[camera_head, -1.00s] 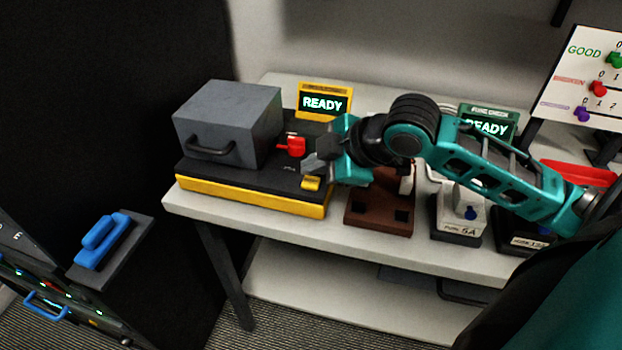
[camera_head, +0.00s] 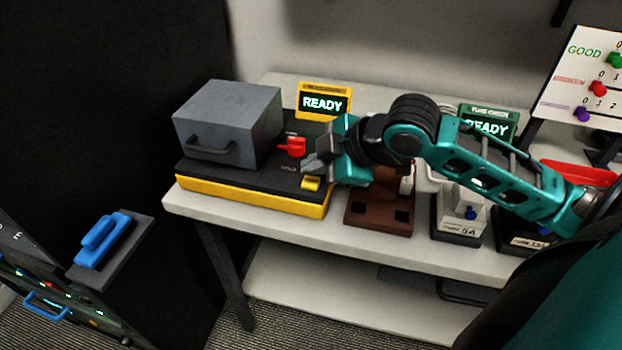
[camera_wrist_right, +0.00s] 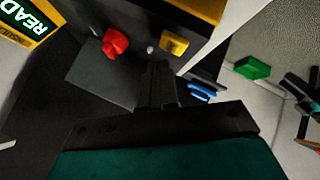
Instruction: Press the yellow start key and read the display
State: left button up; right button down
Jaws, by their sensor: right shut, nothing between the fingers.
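The yellow start key (camera_head: 310,184) sits at the front right corner of the black and yellow tester base (camera_head: 245,198). It also shows in the right wrist view (camera_wrist_right: 174,44). My right gripper (camera_head: 312,166) is shut and empty, with its fingertips just above and behind the key in the head view. In the wrist view its shut fingers (camera_wrist_right: 157,72) point toward the key, with a small gap in the picture; I cannot tell whether they touch. The yellow-framed display (camera_head: 322,102) behind the base reads READY. My left gripper is not in view.
A grey box (camera_head: 228,122) with a handle stands on the base, beside a red lever (camera_head: 292,146). A brown block (camera_head: 380,208) and fuse holders stand to the right on the white table (camera_head: 400,246). A second, green display (camera_head: 486,125) reads READY behind my arm.

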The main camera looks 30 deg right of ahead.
aim_at(315, 184)
jog(key=shift+f, duration=0.1)
jog(key=shift+f, duration=0.35)
jog(key=shift+f, duration=0.4)
dwell(1.0)
jog(key=shift+r+p, duration=0.8)
jog(key=shift+p, duration=0.45)
jog(key=shift+r+p, duration=0.95)
jog(key=shift+r, duration=1.6)
